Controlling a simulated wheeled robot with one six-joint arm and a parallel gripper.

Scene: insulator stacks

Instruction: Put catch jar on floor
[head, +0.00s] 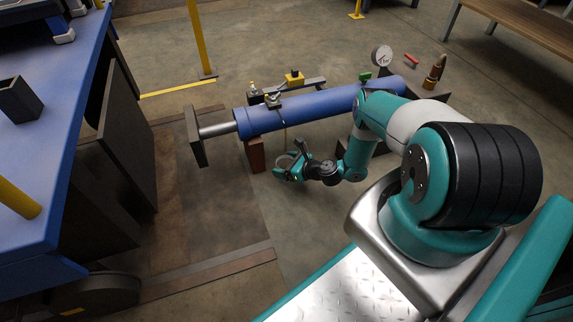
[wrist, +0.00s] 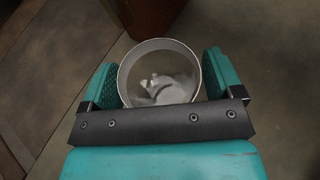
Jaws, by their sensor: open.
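The catch jar (wrist: 160,46) is a round, pale-rimmed, open-topped jar, seen from above in the wrist view. It stands between the two teal fingers of my gripper (wrist: 160,80). The fingers are open, one on each side, close to its wall. The dark palm bar covers the jar's near edge. In the head view my gripper (head: 290,166) is low, near the floor (head: 310,215), below the blue cylinder. The jar shows there only as a small pale rim (head: 284,157), partly hidden by the fingers. I cannot tell whether its base touches the floor.
The blue cylinder (head: 310,105) with its rod and end plate lies on supports, behind my gripper. A brown support block (head: 256,154) stands close by; it also shows in the wrist view (wrist: 145,15). A blue bench (head: 60,130) is at left. Floor in front is clear.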

